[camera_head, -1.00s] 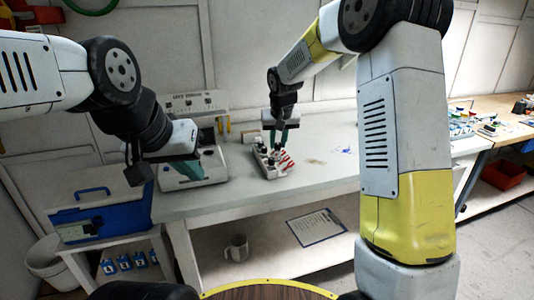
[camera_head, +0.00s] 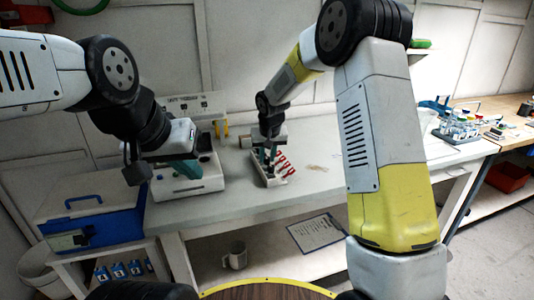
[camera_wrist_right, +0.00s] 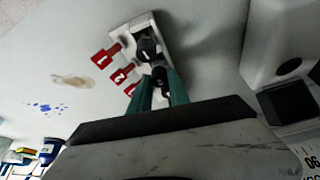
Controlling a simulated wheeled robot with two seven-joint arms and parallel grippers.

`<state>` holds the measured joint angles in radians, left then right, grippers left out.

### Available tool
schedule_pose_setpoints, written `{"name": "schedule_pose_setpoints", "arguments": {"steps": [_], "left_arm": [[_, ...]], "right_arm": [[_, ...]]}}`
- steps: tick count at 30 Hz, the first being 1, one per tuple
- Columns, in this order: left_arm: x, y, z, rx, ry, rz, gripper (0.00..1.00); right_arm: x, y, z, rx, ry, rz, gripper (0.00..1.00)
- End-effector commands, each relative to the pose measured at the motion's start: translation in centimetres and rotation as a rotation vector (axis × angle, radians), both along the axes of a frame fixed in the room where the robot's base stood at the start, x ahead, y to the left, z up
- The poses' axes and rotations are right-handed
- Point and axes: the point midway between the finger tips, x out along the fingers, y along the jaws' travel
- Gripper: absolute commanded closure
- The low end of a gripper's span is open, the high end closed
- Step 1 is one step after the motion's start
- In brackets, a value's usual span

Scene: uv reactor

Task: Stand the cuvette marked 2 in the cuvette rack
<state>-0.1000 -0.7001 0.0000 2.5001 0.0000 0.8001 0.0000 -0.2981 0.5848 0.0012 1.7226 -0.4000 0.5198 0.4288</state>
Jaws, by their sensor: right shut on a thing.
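The cuvette rack (camera_head: 272,182) is a small white block on the bench, with red tags along its right side. In the right wrist view the rack (camera_wrist_right: 134,27) shows red tags marked 1 (camera_wrist_right: 107,54) and 2 (camera_wrist_right: 122,74), and a third tag partly hidden by a finger. Dark round shapes sit along its top. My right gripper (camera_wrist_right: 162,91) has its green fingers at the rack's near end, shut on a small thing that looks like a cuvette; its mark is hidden. My left gripper (camera_head: 178,162) is over the white device at left; its jaw gap is unclear.
The white device (camera_head: 188,186) stands left of the rack. A blue box (camera_head: 92,214) is at lower left. A mug (camera_head: 236,256) and a clipboard (camera_head: 317,232) lie on the lower shelf. The bench (camera_head: 330,178) right of the rack is clear apart from stains.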

Motion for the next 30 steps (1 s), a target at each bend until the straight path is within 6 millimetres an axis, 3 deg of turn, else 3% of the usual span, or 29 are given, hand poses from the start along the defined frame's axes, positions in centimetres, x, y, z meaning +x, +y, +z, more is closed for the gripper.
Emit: {"name": "schedule_pose_setpoints", "arguments": {"steps": [12,13,16,26,30], "left_arm": [[0.0,0.0,0.0,0.0,0.0,0.0,1.0],[0.0,0.0,0.0,0.0,0.0,0.0,1.0],[0.0,0.0,0.0,0.0,0.0,0.0,1.0],[0.0,0.0,0.0,0.0,0.0,0.0,1.0],[0.0,0.0,0.0,0.0,0.0,0.0,1.0]], "right_arm": [[0.0,0.0,-0.7,0.0,0.0,0.0,1.0],[0.0,0.0,-0.8,0.0,-0.001,0.0,0.76],[0.0,0.0,-0.7,0.0,-0.001,0.0,0.56],[0.0,0.0,-0.6,0.0,-0.001,0.0,0.56],[-0.3,-0.1,0.7,0.002,-0.004,-0.001,0.56]]}}
